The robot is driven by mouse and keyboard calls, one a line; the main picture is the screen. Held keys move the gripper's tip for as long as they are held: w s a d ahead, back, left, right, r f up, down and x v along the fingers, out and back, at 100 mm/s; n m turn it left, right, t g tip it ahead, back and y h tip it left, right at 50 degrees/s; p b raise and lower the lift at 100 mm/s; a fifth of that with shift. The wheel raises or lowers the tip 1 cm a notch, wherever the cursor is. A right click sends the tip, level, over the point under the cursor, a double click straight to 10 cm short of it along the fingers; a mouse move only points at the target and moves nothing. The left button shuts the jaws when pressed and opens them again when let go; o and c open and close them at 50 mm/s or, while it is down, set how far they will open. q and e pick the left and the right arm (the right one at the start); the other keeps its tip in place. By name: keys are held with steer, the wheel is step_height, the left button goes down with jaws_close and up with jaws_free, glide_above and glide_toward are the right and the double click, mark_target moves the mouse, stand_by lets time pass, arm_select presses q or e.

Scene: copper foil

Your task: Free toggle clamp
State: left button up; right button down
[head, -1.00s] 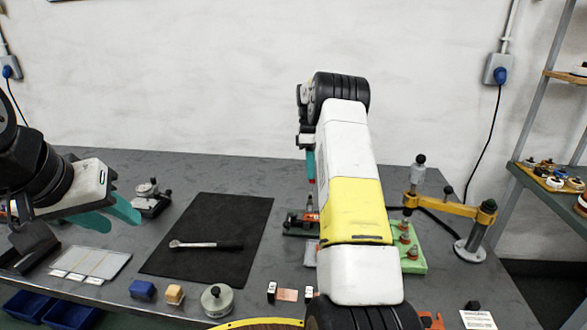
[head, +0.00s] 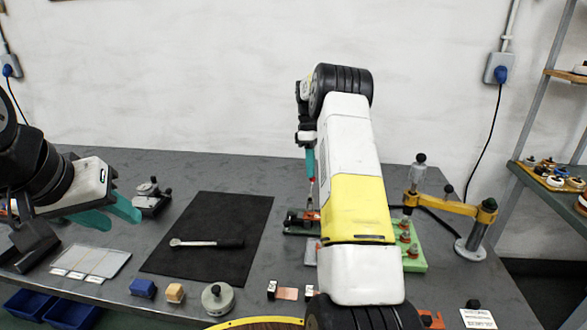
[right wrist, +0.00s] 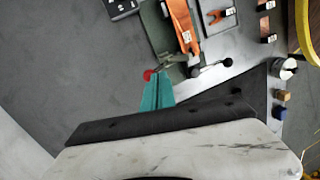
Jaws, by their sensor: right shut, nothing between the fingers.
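The toggle clamp (head: 297,228) stands on the table behind my right forearm, which hides part of it. It has a dark green base and an orange bar. In the right wrist view, the orange bar (right wrist: 183,25) lies along the dark base, and a red knob (right wrist: 148,75) is right at the fingertips of my right gripper (right wrist: 157,76). The teal fingers are shut together with nothing between them; I cannot tell whether they touch the knob. The right gripper (head: 311,176) shows above the clamp in the head view. My left gripper (head: 115,215) is open and empty at the left.
A black mat (head: 215,222) with a ratchet wrench (head: 205,243) lies left of the clamp. A green block (head: 414,262) with red-topped pegs and a yellow jointed arm (head: 450,206) stand at right. Small blocks and a round weight (head: 217,298) line the front edge.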

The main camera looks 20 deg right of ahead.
steer(key=v, duration=0.6)
steer(key=shift+w+r, duration=0.2)
steer(key=shift+r, duration=0.15)
